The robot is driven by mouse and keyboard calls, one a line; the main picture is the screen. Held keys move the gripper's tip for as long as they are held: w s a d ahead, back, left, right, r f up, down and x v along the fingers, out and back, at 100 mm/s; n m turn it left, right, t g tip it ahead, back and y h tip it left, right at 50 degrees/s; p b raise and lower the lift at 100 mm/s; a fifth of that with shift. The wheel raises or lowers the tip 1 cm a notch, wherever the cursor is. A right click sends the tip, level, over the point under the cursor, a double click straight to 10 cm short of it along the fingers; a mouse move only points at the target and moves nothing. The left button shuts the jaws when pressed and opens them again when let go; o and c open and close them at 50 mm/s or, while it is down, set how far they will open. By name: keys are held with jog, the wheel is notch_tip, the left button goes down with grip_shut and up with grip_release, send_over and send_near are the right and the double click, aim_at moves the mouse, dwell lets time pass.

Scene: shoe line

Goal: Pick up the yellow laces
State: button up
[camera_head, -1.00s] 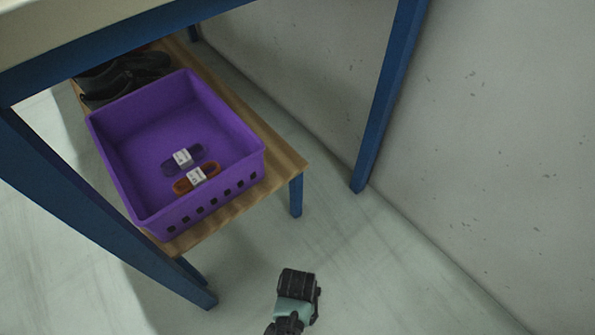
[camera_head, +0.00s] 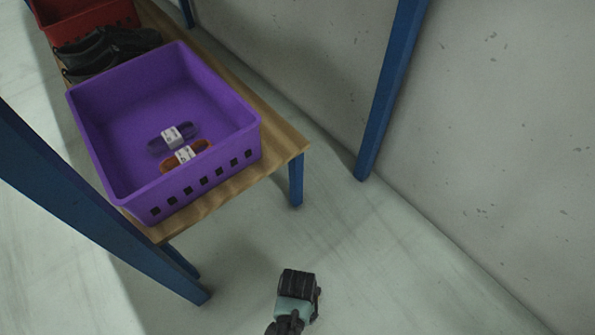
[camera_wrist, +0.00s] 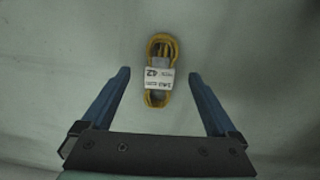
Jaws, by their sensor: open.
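The yellow laces (camera_wrist: 161,52) show in the wrist view as a looped bundle with a white printed paper band (camera_wrist: 159,78) around the middle. They lie on a pale grey-green surface that looks like the floor. My gripper (camera_wrist: 160,75) is open, its two blue fingers spread to the left and right of the bundle's lower end. Nothing is between the fingers in their grip, and I cannot tell the height above the bundle. In the head view my gripper (camera_head: 297,285) is seen at the bottom, over the floor. The yellow laces cannot be seen there.
A purple bin (camera_head: 235,150) on a wooden bench (camera_head: 285,152) holds a dark lace bundle (camera_head: 172,138) and an orange-brown one (camera_head: 186,157). Black shoes (camera_head: 105,52) and a red bin (camera_head: 85,22) stand behind. Blue legs (camera_head: 392,90) and a grey wall (camera_head: 500,130) bound the free floor.

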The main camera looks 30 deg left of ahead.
notch_tip(320, 180, down, 3)
jog(key=b, duration=0.2)
jog(key=shift+f+b, duration=0.2)
jog(key=shift+b, duration=0.1)
grip_shut()
jog(key=shift+r, duration=0.1)
notch_tip(320, 180, up, 10)
jog(key=p, duration=0.8)
jog(key=shift+p, duration=0.4)
